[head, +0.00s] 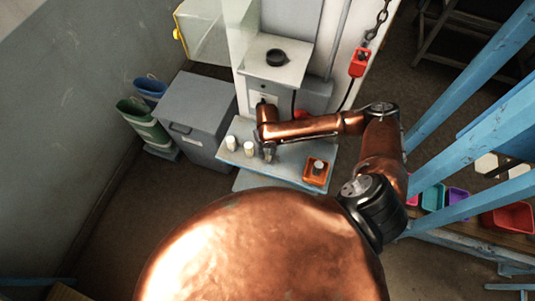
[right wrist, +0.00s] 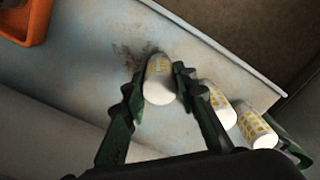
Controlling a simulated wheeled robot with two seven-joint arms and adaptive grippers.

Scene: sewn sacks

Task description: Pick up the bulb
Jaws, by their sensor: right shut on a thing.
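My right gripper (head: 268,152) is over the pale bench shelf, and its two fingers also show in the right wrist view (right wrist: 158,82). It is shut on a white, round-ended piece with yellow print (right wrist: 158,88), which I take to be the bulb. The fingers press on its two sides, and it is at or just above the shelf surface; I cannot tell which. My left gripper is not in view.
An orange tray (head: 305,176) with a small pale thing in it sits on the shelf (head: 287,171) to the right. A grey box (head: 195,105) stands left of the shelf. A grey machine (head: 290,75) rises behind it. Blue posts (head: 480,130) stand on the right.

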